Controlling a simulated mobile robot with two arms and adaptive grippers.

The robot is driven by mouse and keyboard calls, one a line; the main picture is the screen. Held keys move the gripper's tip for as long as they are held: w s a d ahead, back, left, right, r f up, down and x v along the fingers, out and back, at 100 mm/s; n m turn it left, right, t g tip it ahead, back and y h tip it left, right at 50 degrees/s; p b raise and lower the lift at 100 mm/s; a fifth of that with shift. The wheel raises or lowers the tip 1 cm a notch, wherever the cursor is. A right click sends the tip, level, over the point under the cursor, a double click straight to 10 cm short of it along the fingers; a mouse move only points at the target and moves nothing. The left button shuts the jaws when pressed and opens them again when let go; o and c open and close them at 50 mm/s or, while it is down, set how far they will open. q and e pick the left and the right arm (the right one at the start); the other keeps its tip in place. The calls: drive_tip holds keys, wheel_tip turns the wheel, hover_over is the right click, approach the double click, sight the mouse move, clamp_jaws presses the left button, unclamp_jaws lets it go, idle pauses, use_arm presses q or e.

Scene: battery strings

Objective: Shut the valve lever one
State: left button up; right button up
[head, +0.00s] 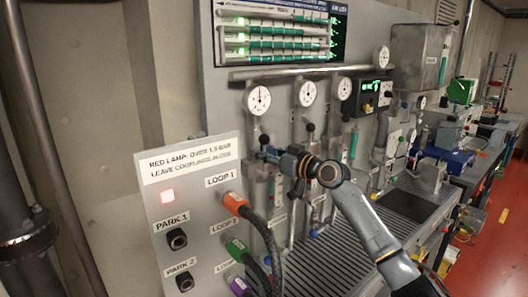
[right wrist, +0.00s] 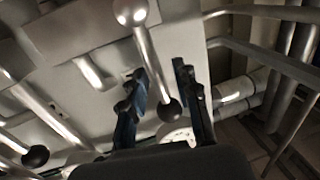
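A valve lever (right wrist: 150,70), a metal rod with a black ball knob (right wrist: 170,111), shows in the right wrist view between the two fingers of my right gripper (right wrist: 160,98). The fingers are apart, one on each side of the rod near the knob, and do not appear closed on it. In the head view my right gripper (head: 270,156) is at the leftmost valve, below the first gauge, and a black knob (head: 264,139) shows just above it. The gripper hides most of that lever. I cannot read a number on it. My left gripper is not in view.
A second lever's black knob (head: 310,127) stands to the right; another knob (right wrist: 36,156) shows in the right wrist view. A slatted bench (head: 345,262) lies below.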

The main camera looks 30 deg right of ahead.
clamp_jaws()
drive_tip(key=shift+w, duration=0.1)
